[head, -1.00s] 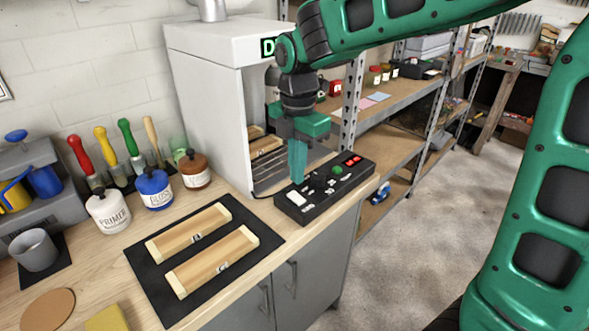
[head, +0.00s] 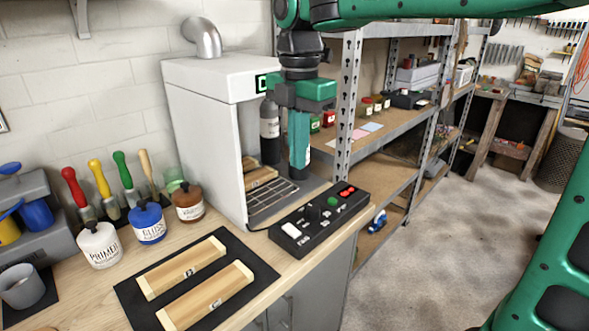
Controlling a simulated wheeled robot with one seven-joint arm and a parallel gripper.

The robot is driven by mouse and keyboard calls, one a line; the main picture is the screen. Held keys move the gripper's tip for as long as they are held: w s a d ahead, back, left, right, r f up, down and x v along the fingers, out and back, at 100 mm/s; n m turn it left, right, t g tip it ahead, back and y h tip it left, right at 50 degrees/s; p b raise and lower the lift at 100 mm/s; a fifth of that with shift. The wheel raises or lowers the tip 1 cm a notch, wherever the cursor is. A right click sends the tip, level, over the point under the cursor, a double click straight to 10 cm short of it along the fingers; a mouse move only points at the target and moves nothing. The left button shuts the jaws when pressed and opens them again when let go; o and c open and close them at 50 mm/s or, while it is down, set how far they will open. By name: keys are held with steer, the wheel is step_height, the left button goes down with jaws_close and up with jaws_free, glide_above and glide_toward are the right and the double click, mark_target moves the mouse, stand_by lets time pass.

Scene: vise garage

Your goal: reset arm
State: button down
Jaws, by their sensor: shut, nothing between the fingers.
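My gripper (head: 299,172) hangs from my green arm with its fingers pointing down. It is shut and holds nothing. It is in front of the open side of the white cabinet (head: 205,130), above and behind the black control box (head: 318,217). The fingertips look clear of the box.
Two wooden blocks (head: 186,268) lie on a black mat (head: 247,257) on the bench. Jars, including a primer jar (head: 99,246), and upright brushes (head: 101,182) stand at the left. Inside the cabinet are a wire rack (head: 272,200) and a dark bottle (head: 269,130). Shelves (head: 385,128) stand behind; the floor at right is open.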

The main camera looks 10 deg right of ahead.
steer(key=shift+r, duration=0.35)
steer(key=s+d+f+m, duration=0.4)
steer(key=d+m, duration=0.3)
steer(key=d, duration=0.2)
steer(key=s+d+f+m, duration=0.3)
steer(key=s+d+m, duration=0.1)
steer(key=d+m, duration=0.4)
steer(key=s+d+f+m, duration=0.4)
steer(key=s+f+m, duration=0.1)
steer(key=s+m, duration=0.2)
steer(key=s+d+f+m, duration=0.5)
steer(key=s+m, duration=0.3)
steer(key=shift+s+f+m, duration=0.15)
steer(key=shift+f+m, duration=0.1)
steer(key=shift+m, duration=0.05)
